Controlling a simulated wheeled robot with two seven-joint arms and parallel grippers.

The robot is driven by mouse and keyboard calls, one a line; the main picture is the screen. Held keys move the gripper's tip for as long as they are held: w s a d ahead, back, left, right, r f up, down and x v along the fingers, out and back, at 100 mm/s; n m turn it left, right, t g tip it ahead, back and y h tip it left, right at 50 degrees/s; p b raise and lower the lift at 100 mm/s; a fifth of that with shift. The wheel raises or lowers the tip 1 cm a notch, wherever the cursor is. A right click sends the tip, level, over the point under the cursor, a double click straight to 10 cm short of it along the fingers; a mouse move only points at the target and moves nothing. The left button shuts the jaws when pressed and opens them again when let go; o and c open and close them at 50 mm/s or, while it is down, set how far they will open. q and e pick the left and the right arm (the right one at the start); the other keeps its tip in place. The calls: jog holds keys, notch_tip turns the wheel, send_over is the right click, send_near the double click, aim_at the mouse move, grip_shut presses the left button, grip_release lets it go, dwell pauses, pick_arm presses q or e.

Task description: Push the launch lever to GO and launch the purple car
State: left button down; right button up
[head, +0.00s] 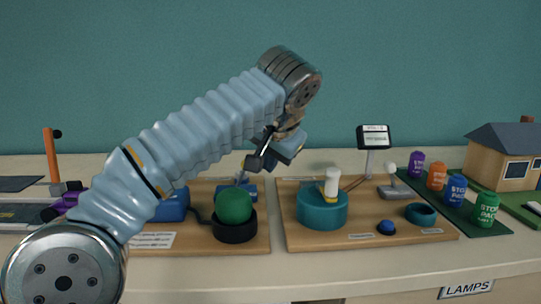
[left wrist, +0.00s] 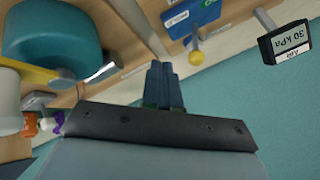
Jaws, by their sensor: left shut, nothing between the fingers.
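The purple car (head: 66,203) is at the far left in the head view, partly hidden by my left arm. Near it an orange post (head: 50,153) with a black knob stands upright on a grey base; no GO mark is readable there. My left gripper (head: 262,160) is shut and empty above the back of the left wooden board. Its closed fingers also show in the left wrist view (left wrist: 163,88). Below it is a blue box (head: 236,191) with a small lever; the left wrist view shows its yellow knob (left wrist: 195,57), apart from the fingers.
A green ball (head: 234,204) sits in a black cup in front. The right board (head: 300,240) carries a teal cylinder (head: 321,210), a display (head: 373,138) and a white-knobbed lever (head: 392,180). Several cans (head: 456,190) and a model house (head: 500,155) stand at right. A 30 kPa display (left wrist: 286,42) shows in the left wrist view.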

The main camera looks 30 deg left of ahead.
aim_at(242, 175)
pick_arm(q)
jog(key=w+a+f, duration=0.1)
jog(key=a, duration=0.1)
jog(key=w+a+f, duration=0.1)
jog(key=f, duration=0.1)
jog(key=shift+w+a, duration=0.3)
jog(key=shift+a, duration=0.1)
jog(key=shift+w+a+r, duration=0.1)
jog(key=shift+w+a, duration=0.1)
jog(key=shift+a, duration=0.6)
jog(key=shift+a, duration=0.1)
